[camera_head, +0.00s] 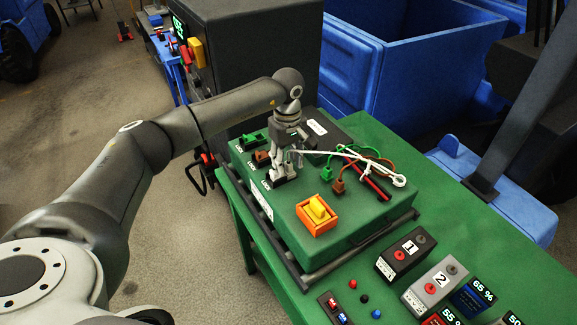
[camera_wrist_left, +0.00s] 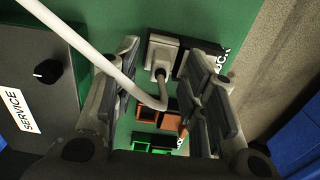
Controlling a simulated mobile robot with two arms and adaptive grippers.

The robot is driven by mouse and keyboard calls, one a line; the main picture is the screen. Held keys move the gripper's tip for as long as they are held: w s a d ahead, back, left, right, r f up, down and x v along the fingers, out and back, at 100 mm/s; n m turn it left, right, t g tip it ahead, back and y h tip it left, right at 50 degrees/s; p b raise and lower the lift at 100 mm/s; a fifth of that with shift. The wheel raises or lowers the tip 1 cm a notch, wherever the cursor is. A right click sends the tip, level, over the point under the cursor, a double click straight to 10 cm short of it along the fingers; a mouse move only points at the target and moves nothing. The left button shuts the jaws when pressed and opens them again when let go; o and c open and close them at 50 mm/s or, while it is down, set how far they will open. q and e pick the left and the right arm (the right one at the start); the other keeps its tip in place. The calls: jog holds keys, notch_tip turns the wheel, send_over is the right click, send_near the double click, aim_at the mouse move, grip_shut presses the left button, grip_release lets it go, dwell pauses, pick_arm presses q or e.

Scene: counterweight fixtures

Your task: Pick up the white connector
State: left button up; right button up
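The white connector (camera_wrist_left: 163,48) is a pale block with a white cable (camera_wrist_left: 88,48) bending out of it. It sits at a black socket on the green fixture box (camera_head: 262,205). My left gripper (camera_head: 282,172) points down over the sockets at the box's left side. In the left wrist view its fingers stand apart on either side of the connector, with gaps visible, and the cable passes between them and over the left finger. In the head view the gripper hides the connector. The cable (camera_head: 335,153) runs right to a loose end. My right gripper is not in view.
Brown and green sockets (camera_head: 254,138) line up beside the white one. Green (camera_head: 308,172) and brown (camera_head: 386,172) cables lie on the box. An orange-framed yellow switch (camera_head: 317,209) stands in front. A dark SERVICE panel (camera_wrist_left: 38,75) is close by.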

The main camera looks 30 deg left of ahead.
pick_arm(q)
jog(key=c, duration=0.8)
jog(key=shift+o, duration=0.2)
jog(key=shift+r, duration=0.2)
jog(key=shift+r+b, duration=0.55)
jog(key=shift+b, duration=0.15)
jog(key=s+d+r+b, duration=0.5)
jog(key=s+r, duration=0.6)
jog(key=s, duration=0.2)
jog(key=shift+r, duration=0.35)
